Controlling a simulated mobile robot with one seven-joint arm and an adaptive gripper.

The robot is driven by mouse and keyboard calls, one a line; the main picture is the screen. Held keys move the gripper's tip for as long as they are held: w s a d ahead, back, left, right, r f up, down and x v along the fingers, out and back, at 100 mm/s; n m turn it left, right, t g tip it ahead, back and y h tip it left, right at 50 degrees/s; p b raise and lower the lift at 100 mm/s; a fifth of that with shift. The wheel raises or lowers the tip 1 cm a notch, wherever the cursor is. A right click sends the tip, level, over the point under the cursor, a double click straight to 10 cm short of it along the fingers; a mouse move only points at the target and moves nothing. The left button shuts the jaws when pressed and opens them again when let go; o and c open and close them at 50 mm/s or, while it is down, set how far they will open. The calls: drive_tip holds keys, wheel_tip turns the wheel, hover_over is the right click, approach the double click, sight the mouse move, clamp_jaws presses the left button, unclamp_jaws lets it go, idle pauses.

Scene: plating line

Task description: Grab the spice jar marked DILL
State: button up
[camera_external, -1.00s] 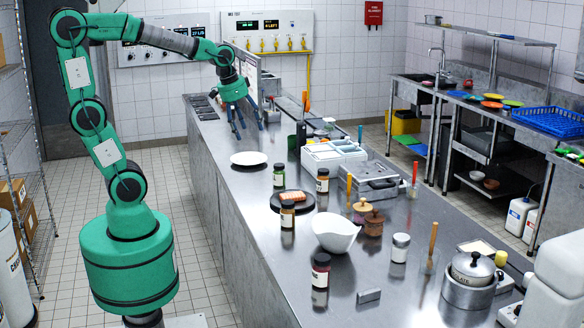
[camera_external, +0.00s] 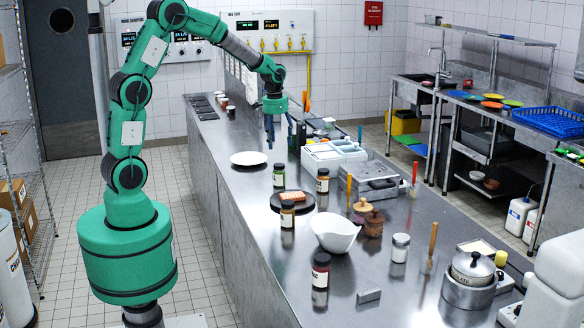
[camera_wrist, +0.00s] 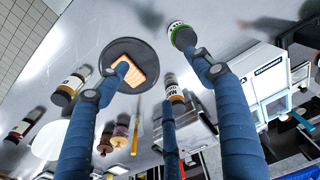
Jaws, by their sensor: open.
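Several spice jars stand on the steel counter. The jar with green contents and a dark lid (camera_external: 279,176) is near the white plate; in the wrist view a green-ringed jar (camera_wrist: 181,34) shows at the upper middle. I cannot read DILL on any label. My gripper (camera_external: 270,138) is open and empty, pointing down above the counter, behind the green jar. In the wrist view its blue fingers (camera_wrist: 160,76) are spread apart.
A white plate (camera_external: 248,158) and a dark plate with food (camera_external: 306,204) lie near the jars.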

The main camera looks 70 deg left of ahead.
drive_tip(key=p, duration=0.1)
hover_over(279, 179)
drive_tip(key=w+a, duration=0.1)
drive_tip(key=a, duration=0.1)
drive_tip(key=shift+g, duration=0.4)
wheel_tip(279, 179, down, 7)
drive_tip(key=shift+a+r, duration=0.1)
drive_tip(key=shift+r, duration=0.05)
wheel_tip(279, 179, down, 9)
drive_tip(key=shift+r+b, duration=0.2)
drive_tip(key=shift+b, duration=0.3)
drive_tip(key=shift+f, duration=0.1)
drive_tip(key=shift+s+a+f+b, duration=0.15)
drive_tip(key=shift+f+b, duration=0.1)
drive_tip(key=shift+f, duration=1)
drive_tip(key=shift+a+f+b, duration=0.1)
drive_tip(key=shift+f+b, duration=0.1)
drive_tip(key=shift+f, duration=1.05)
